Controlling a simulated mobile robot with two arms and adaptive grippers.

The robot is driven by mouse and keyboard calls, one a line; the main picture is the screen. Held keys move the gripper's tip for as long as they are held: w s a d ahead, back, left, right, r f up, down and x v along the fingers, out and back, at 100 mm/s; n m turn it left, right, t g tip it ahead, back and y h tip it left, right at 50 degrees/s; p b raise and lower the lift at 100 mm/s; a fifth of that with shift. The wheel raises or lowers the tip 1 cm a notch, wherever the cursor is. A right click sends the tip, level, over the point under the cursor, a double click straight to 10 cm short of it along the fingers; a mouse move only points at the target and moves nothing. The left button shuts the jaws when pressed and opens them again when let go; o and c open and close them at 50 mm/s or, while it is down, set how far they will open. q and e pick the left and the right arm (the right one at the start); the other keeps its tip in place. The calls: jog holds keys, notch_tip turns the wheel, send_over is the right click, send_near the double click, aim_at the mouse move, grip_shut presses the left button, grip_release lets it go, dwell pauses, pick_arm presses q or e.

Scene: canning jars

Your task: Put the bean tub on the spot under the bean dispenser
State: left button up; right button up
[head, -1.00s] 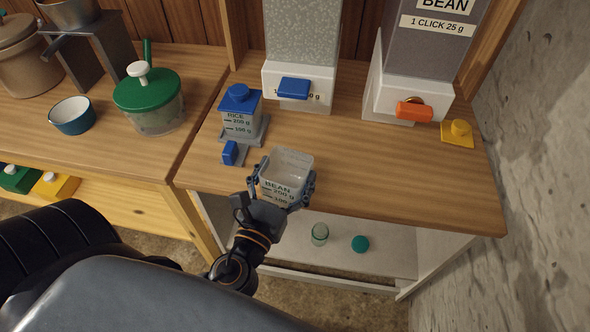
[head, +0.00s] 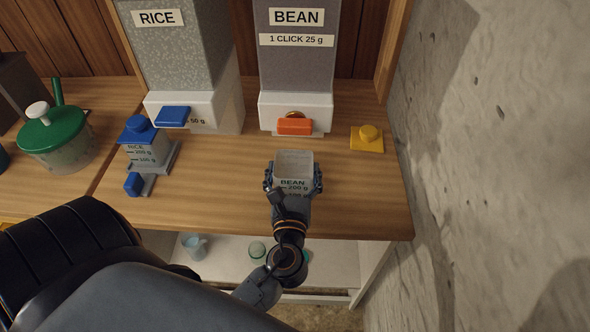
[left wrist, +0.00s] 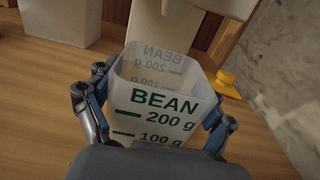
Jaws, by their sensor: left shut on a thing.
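The bean tub (head: 293,160) is a clear, open-topped square tub marked BEAN with green level lines. It looks empty. My left gripper (head: 293,178) is shut on it, one finger on each side, and holds it upright near the front of the wooden counter. In the left wrist view the tub (left wrist: 160,108) sits between both fingers. The bean dispenser (head: 297,62) stands behind the tub, with a white base and an orange lever (head: 295,126). Bare counter shows between lever and tub; I cannot make out a marked spot there. My right gripper is not in view.
A yellow lid (head: 367,141) lies right of the dispenser, near the concrete wall (head: 480,150). At left stand the rice dispenser (head: 185,50), a rice tub (head: 147,152) with a blue lid, and a green-lidded pot (head: 54,138). A shelf with glassware is below.

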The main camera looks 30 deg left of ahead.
aim_at(295, 156)
pick_arm(q)
jog(key=shift+w+d+p, duration=0.1)
jog(key=shift+p, duration=0.25)
jog(key=shift+p+x, duration=0.35)
jog(key=shift+x, duration=0.6)
jog(key=shift+p+x, duration=0.4)
jog(key=shift+x, duration=0.95)
jog(key=shift+p+x, duration=0.4)
jog(key=shift+x, duration=1.75)
jog(key=shift+f, duration=0.35)
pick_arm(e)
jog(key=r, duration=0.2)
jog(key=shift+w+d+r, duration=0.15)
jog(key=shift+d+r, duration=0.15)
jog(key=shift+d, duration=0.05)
pick_arm(q)
jog(key=shift+f+b, duration=0.35)
jog(key=shift+b, duration=0.1)
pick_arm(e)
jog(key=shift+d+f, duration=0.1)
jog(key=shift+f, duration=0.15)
pick_arm(q)
jog(key=o, duration=1.1)
jog(key=shift+c, duration=0.2)
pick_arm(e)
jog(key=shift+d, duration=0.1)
